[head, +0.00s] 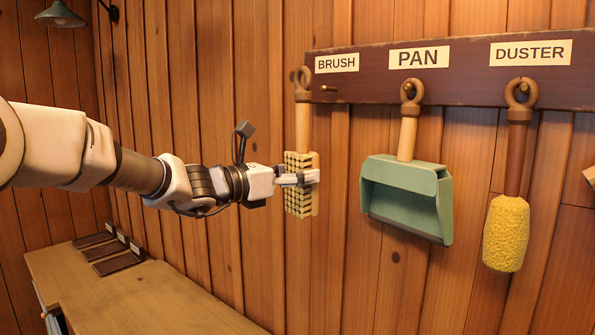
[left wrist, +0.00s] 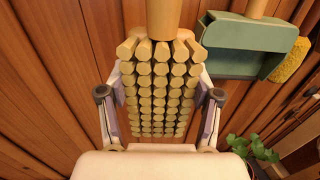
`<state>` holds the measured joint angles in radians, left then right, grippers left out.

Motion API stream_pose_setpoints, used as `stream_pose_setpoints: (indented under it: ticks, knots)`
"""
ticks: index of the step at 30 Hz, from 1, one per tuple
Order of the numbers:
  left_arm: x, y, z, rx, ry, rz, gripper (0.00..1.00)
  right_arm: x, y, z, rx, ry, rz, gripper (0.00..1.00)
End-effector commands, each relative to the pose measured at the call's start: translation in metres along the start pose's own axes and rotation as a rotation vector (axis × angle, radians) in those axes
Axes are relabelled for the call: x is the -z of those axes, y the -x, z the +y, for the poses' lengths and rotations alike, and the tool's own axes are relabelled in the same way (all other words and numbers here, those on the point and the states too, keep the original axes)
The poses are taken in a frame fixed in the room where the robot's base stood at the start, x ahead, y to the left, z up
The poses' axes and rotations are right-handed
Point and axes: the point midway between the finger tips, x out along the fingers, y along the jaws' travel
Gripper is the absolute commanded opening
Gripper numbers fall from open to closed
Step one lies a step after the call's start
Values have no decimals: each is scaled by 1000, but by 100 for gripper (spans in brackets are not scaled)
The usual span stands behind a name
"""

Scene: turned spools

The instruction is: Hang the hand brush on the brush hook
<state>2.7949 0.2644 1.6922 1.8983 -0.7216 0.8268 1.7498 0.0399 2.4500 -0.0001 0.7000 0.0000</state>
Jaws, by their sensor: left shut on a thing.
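The hand brush (head: 300,185) has tan bristle tufts, a pale wooden handle and a brown ring (head: 303,78) at its top. It hangs upright, ring up, in my left gripper (head: 305,178), which is shut on its bristle block. In the left wrist view the bristles (left wrist: 158,90) sit between the two fingers (left wrist: 160,108). The brush hook (head: 328,88) is a small brass peg under the BRUSH label (head: 337,63). The ring shows just left of the peg, not around it; its depth from the board is hard to tell. My right gripper is out of view.
The dark hook board (head: 470,90) runs along the plank wall. A green dustpan (head: 407,195) hangs under PAN and a yellow duster (head: 507,233) under DUSTER, both right of the brush. A wooden bench (head: 140,300) stands at lower left. A plant (left wrist: 255,148) shows in the wrist view.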

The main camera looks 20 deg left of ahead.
Motion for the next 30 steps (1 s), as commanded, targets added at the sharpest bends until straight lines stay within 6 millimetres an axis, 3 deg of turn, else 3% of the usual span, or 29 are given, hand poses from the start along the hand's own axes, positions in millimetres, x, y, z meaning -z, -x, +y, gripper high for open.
stream_pose_setpoints:
  ticks: [22,24,30]
  knots:
    - [4,-52,14,1,-1,2,17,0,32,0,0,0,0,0]
    - [3,-57,15,1,-2,2,2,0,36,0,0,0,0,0]
    - [3,-71,19,1,0,0,0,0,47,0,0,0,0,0]
